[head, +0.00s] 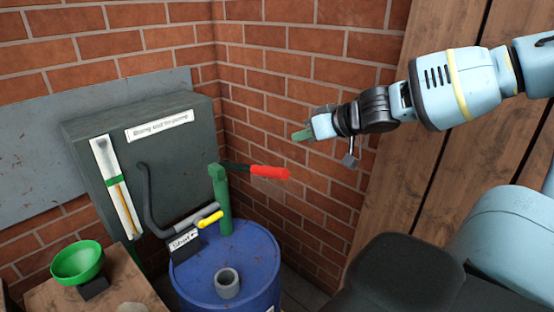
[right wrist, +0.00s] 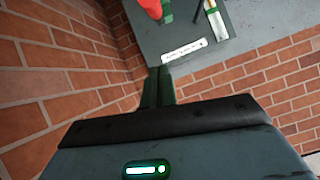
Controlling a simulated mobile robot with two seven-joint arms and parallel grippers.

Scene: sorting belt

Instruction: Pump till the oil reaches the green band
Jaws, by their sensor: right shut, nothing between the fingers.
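The green hand pump (head: 222,200) stands on a blue drum (head: 225,265). Its dark lever sticks out to the right with a red grip (head: 270,173); the red grip also shows in the right wrist view (right wrist: 152,8). The white gauge (head: 117,190) on the dark tank holds a yellow oil column (head: 119,207). My left gripper is out of view.
The dark tank (head: 185,125) carries a paper label. A yellow valve handle (head: 210,219) sits on the pipe beside a small sign. A green funnel (head: 78,262) stands on a wooden surface at lower left. Brick walls close the corner; wooden boards stand at right.

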